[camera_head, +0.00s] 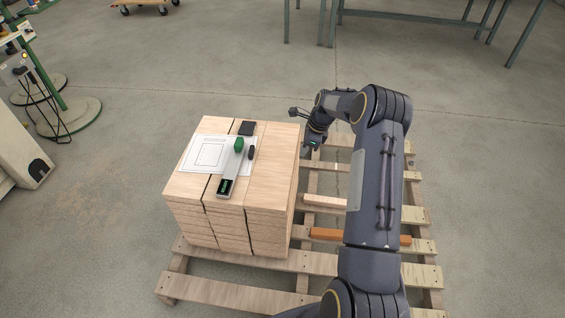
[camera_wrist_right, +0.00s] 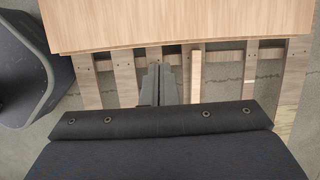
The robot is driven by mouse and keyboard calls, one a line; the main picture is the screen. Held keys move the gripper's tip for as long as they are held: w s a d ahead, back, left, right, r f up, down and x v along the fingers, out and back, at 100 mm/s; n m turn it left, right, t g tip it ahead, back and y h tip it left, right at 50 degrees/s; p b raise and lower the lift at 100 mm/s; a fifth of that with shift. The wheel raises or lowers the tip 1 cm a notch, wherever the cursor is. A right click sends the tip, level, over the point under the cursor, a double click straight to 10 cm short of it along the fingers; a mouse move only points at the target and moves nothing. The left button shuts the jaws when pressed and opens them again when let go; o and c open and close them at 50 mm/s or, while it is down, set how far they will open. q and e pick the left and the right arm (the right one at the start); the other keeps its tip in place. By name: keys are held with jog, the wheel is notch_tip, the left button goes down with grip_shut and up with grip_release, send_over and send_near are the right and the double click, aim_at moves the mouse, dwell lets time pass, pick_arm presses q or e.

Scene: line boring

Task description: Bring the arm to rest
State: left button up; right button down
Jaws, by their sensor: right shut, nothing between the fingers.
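My right arm comes in from the lower right of the head view and bends over the pallet. Its right gripper (camera_head: 298,113) is just right of the top far corner of the wooden board stack, apart from the things on it. In the right wrist view the two fingers of the gripper (camera_wrist_right: 158,84) are together and empty, with the edge of the stack (camera_wrist_right: 150,25) beyond them. My left gripper is not in view.
The stack stands on a slatted pallet (camera_head: 215,291) with loose wood pieces (camera_head: 325,201). Open floor lies left.

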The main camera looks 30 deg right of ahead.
dwell(0.3)
jog(key=s+a+r+n+t, duration=0.1)
jog(key=s+a+r+n, duration=0.55)
jog(key=r, duration=0.45)
jog(key=s+a+r+n+t, duration=0.1)
jog(key=s+a+r+n, duration=0.5)
jog(key=r, duration=0.5)
jog(key=s+a+n+t+y, duration=0.1)
jog(key=s+a+n, duration=0.5)
jog(key=s, duration=0.4)
jog(key=s+a+n+t, duration=0.1)
jog(key=s+a+n, duration=0.45)
jog(key=s, duration=0.55)
notch_tip(320, 180, up, 14)
jog(key=a+p, duration=0.1)
jog(key=p, duration=1.3)
jog(key=shift+g, duration=0.3)
